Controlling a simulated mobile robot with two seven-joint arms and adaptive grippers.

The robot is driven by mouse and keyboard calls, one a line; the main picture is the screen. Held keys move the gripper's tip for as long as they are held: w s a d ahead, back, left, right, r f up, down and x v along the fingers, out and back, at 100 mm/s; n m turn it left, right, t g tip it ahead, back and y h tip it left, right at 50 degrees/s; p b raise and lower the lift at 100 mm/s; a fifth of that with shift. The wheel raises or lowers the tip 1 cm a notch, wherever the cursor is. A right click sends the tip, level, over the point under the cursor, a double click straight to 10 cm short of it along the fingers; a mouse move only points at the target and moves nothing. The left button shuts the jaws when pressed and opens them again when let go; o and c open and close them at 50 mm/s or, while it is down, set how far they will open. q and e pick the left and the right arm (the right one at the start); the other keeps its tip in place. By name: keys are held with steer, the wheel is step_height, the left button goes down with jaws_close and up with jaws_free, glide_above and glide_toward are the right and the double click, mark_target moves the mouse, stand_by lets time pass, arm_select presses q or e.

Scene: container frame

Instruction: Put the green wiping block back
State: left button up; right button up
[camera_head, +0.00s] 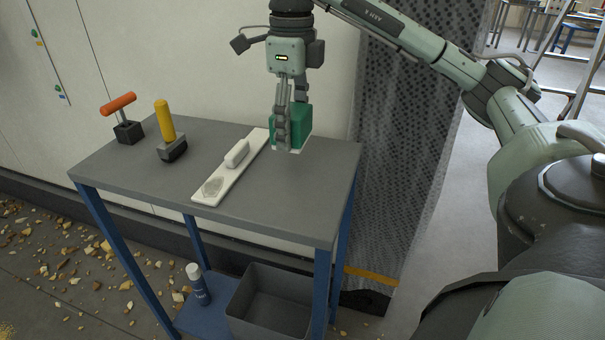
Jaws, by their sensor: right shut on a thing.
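The green wiping block (305,122) is at the back right of the grey table top (290,200). My right gripper (290,135) points down and is shut on the green block, with its fingers covering part of the block's left side. A white patch (288,148) shows at the table surface under the block. I cannot tell whether the block touches the table. My left gripper is not in view.
A white float with a handle (237,153) lies left of the block. A yellow-handled tool (166,122) and an orange-handled tool (118,104) stand further left. A grey bin (270,300) and a bottle (198,285) are on the lower shelf. The table's front right is clear.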

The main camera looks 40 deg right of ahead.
mark_target(302, 150)
steer(key=s, duration=0.1)
steer(key=s+f, duration=0.1)
steer(key=s, duration=0.1)
steer(key=shift+a+f, duration=0.35)
steer(key=shift+f, duration=0.05)
steer(key=shift+s+a+f, duration=0.1)
steer(key=shift+s+f, duration=0.1)
steer(key=shift+s, duration=0.15)
steer(key=shift+s+a+f, duration=0.1)
steer(key=shift+f, duration=2)
steer(key=o, duration=1.5)
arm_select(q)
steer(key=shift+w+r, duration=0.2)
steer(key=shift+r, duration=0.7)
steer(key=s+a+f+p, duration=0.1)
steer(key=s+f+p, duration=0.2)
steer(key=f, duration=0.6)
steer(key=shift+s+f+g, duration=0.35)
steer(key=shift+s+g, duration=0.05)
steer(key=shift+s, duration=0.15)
arm_select(e)
step_height(302, 150, up, 12)
